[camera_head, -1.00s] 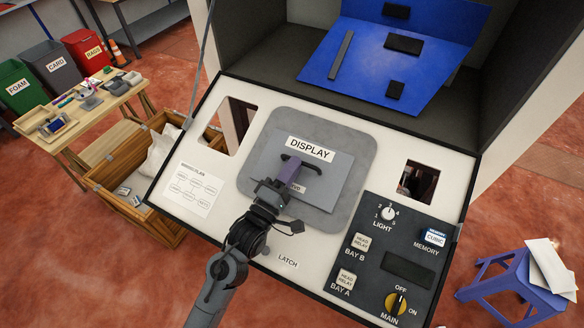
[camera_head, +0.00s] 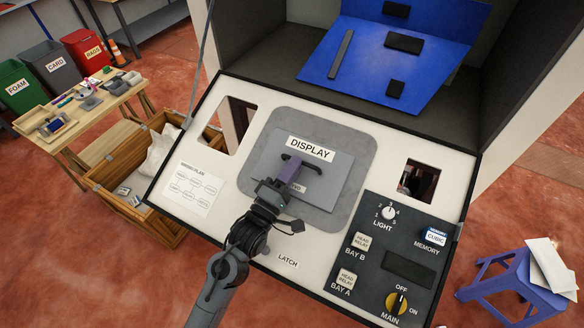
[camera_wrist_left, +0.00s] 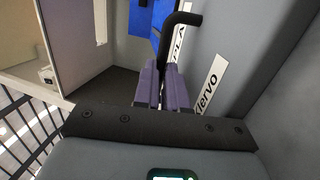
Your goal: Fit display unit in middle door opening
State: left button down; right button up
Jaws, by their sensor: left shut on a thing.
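The display unit is a grey rectangular plate (camera_head: 328,190) with a black bar handle (camera_head: 312,167). My right gripper is not in view.
The white door has an opening at left (camera_head: 232,125) and one at right (camera_head: 418,181). A dark control panel (camera_head: 372,222) with knobs is at lower right. The blue board (camera_head: 365,65) is in the cabinet behind.

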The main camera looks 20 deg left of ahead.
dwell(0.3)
pick_arm(q)
jog(key=c, duration=1.1)
grip_release()
jog(key=shift+o, duration=1.1)
jog(key=shift+f, duration=0.25)
jog(key=shift+o, duration=0.2)
jog(key=shift+s+a+f, duration=0.1)
jog(key=shift+f, duration=0.05)
jog(key=shift+s, duration=0.2)
jog(key=shift+o, duration=0.4)
jog(key=shift+p+v, duration=0.45)
jog(key=shift+v, duration=1.3)
jog(key=shift+o, duration=0.4)
jog(key=shift+v, duration=0.85)
